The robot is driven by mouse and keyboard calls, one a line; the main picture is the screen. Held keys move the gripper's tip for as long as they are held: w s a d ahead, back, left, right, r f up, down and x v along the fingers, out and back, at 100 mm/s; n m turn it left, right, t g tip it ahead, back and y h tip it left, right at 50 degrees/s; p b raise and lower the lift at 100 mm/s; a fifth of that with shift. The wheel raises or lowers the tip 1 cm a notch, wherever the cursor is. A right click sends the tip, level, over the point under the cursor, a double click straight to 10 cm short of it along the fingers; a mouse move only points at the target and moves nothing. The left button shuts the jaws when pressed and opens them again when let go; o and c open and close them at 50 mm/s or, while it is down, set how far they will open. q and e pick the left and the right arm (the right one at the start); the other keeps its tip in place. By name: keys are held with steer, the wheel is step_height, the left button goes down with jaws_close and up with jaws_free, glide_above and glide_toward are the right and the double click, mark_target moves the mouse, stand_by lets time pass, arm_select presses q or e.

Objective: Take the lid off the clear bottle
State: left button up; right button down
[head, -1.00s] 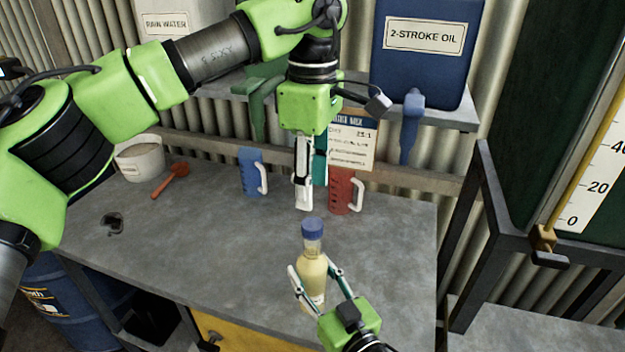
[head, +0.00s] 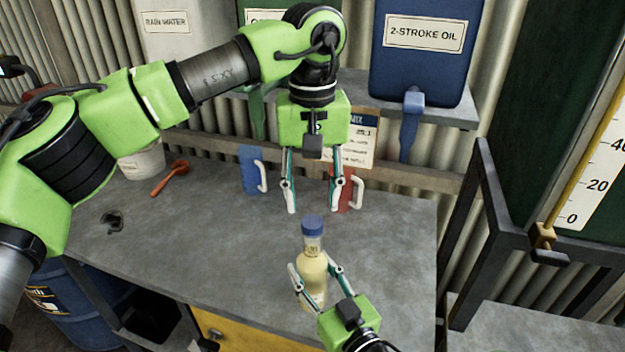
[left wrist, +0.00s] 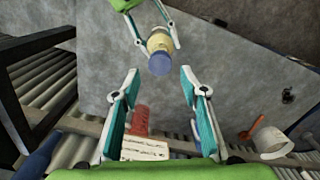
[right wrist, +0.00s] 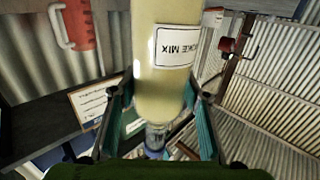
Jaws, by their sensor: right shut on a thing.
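The clear bottle (head: 312,275) holds pale yellow liquid and stands upright near the front of the grey bench. Its blue lid (head: 313,225) is on top. My right gripper (head: 318,278) is shut on the bottle's body from the front; the right wrist view shows the bottle (right wrist: 160,85) between its fingers, with a label reading "MIX". My left gripper (head: 312,208) points down, open and empty, above and behind the lid. In the left wrist view the lid (left wrist: 159,64) lies ahead of the open fingertips, not between them.
A blue jug (head: 250,172) and a red jug (head: 344,190) stand at the back of the bench. An orange scoop (head: 170,178) and a white bucket (head: 145,162) are at the left. A recipe card (head: 358,150) stands behind my left gripper. The bench (head: 220,245) left of the bottle is clear.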

mark_target(312, 221)
arm_select(q)
steer(key=shift+f, duration=2.45)
jaws_close()
